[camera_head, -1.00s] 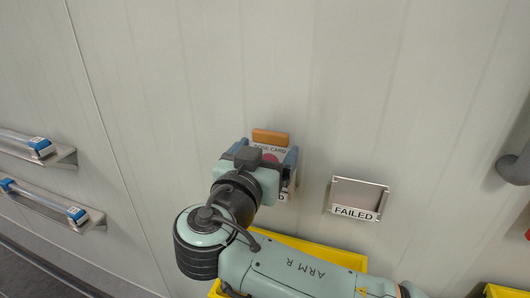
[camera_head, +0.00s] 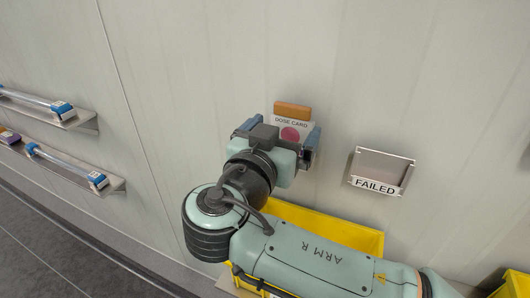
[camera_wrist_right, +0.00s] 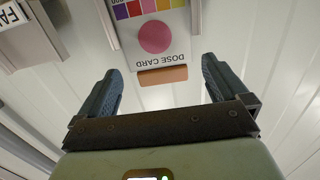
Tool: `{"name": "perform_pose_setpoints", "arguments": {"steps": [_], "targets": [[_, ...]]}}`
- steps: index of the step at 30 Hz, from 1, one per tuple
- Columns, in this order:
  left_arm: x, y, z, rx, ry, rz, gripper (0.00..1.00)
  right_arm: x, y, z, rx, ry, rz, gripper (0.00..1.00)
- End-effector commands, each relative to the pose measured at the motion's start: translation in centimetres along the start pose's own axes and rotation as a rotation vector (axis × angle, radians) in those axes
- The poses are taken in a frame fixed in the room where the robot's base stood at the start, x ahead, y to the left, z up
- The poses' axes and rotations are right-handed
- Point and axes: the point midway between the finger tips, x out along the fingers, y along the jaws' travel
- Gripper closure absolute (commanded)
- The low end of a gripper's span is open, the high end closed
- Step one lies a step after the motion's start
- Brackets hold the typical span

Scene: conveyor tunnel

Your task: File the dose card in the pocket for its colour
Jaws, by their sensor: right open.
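In the right wrist view the card (camera_wrist_right: 180,48) appears upside down, with a row of colour squares at the frame's top edge. Its lower part seems to sit in a wall pocket, whose grey side edge (camera_wrist_right: 106,22) shows; its label is hidden. My right gripper (camera_head: 279,140) is open, its fingers spread to either side of the card. My left gripper is out of view.
An empty-looking pocket labelled FAILED (camera_head: 380,170) is on the wall to the right. A yellow bin (camera_head: 340,229) lies below, partly behind my right arm. Shelves (camera_head: 83,122) with blue-ended tubes are at the left. The wall above is bare.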

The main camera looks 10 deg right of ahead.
Motion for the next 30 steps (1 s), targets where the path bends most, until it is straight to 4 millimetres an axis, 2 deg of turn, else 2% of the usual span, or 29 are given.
{"name": "perform_pose_setpoints", "arguments": {"steps": [3,9,15,21,30], "targets": [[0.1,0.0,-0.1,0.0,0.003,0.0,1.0,-2.9,-0.1,-0.1,0.001,0.001,-0.008,0.0],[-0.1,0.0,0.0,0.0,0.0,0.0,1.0,-7.4,-0.1,-0.1,-0.001,0.001,-0.007,0.0],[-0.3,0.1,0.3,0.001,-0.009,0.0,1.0,-10.4,-0.1,0.0,0.0,0.001,-0.004,0.0],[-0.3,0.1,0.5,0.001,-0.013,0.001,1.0,-11.4,0.0,0.0,0.0,0.001,-0.001,0.0],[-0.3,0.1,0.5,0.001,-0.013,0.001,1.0,-11.4,0.0,0.0,0.0,0.0,0.0,0.0]]}}
